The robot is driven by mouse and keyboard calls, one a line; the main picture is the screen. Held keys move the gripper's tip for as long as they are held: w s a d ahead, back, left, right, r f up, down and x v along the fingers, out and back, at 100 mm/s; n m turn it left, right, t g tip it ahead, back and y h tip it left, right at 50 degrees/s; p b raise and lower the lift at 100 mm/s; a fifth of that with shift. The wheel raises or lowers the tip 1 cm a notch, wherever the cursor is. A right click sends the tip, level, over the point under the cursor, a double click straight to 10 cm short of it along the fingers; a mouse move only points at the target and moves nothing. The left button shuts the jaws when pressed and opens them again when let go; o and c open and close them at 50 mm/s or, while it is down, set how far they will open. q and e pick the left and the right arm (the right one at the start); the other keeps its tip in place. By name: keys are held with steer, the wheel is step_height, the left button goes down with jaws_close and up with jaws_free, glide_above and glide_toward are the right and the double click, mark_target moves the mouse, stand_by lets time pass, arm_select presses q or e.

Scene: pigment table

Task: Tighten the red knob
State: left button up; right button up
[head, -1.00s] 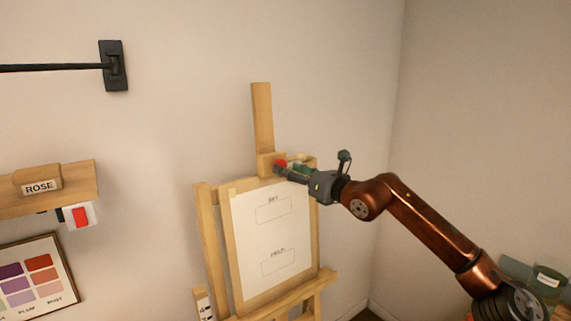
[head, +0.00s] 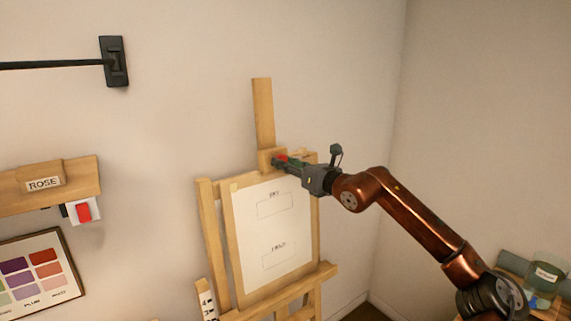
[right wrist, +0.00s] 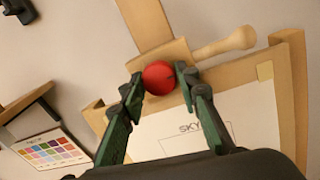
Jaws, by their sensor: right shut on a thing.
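The red knob (head: 282,157) is on the wooden clamp block at the top of the easel (head: 207,225). It shows as a round red ball in the right wrist view (right wrist: 159,78). My right gripper (head: 280,162) reaches in from the right and is shut on the knob. In the right wrist view its two green fingertips (right wrist: 160,82) press on the knob's left and right sides. My left gripper is not in view.
A white sheet (head: 270,232) with printed boxes stands on the easel. A pale wooden peg (right wrist: 226,45) sticks out beside the knob. A ROSE shelf (head: 80,178), a red switch (head: 83,211) and a colour chart (head: 35,270) are on the left wall. A jar (head: 546,275) stands at lower right.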

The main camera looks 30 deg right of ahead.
steer(key=shift+c, duration=1.4)
steer(key=shift+n, duration=0.4)
steer(key=shift+r+n+g+p, duration=0.1)
steer(key=shift+n+g+p, duration=0.55)
steer(key=shift+n, duration=2.15)
steer(key=shift+n+p, duration=1.2)
steer(key=shift+n, duration=1.6)
steer(key=shift+r+n+g+p, duration=0.1)
steer(key=shift+n+g+p, duration=0.55)
steer(key=shift+n, duration=2.15)
steer(key=shift+f, duration=0.1)
steer(key=o, duration=1.1)
steer(key=shift+t, duration=0.3)
steer(key=shift+s+d, duration=0.1)
